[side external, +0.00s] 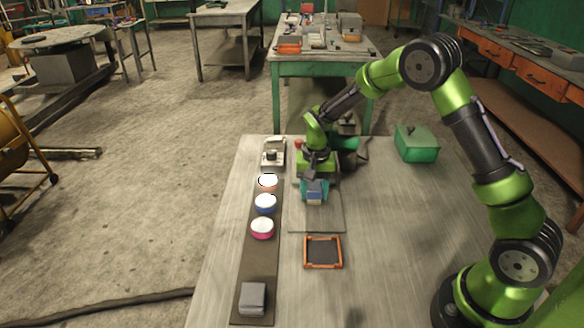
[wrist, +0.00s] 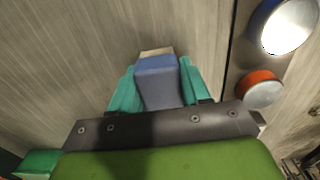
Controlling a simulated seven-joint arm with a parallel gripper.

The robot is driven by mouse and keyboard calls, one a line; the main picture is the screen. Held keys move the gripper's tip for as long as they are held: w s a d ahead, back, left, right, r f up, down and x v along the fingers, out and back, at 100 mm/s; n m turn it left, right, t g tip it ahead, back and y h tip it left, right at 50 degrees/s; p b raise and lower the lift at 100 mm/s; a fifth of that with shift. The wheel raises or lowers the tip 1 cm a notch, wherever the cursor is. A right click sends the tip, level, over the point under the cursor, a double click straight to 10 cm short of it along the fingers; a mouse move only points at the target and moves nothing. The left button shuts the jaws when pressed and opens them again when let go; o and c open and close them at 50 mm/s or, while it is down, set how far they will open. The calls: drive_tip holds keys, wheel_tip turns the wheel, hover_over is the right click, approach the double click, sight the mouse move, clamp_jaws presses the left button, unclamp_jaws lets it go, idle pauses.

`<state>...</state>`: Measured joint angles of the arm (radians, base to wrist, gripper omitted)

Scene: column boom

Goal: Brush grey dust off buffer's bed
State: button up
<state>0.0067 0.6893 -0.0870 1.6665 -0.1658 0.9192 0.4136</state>
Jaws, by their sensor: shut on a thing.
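My gripper (side external: 314,196) has teal fingers and is shut on a blue block-like piece with a pale beige end, which looks like a brush. In the wrist view the blue brush (wrist: 157,85) sits between the fingers (wrist: 157,72), its pale end pointing away. In the side view the gripper is over a flat grey plate (side external: 328,224) on the table; I cannot tell whether the brush touches it. I cannot make out grey dust. Which thing is the buffer is unclear; a grey and white device (side external: 273,150) stands at the far end of a dark strip.
The dark strip (side external: 256,262), left of the gripper, holds several round white-topped tins, including a blue one (side external: 265,204), and a grey block (side external: 253,298). An orange-framed tray (side external: 323,266) lies nearer. A green box (side external: 416,144) stands back right. The table's right side is largely clear.

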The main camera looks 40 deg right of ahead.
sight(315, 223)
drive_tip(key=shift+s+a, duration=3.05)
wheel_tip(315, 223, up, 8)
drive_tip(key=shift+r, duration=0.15)
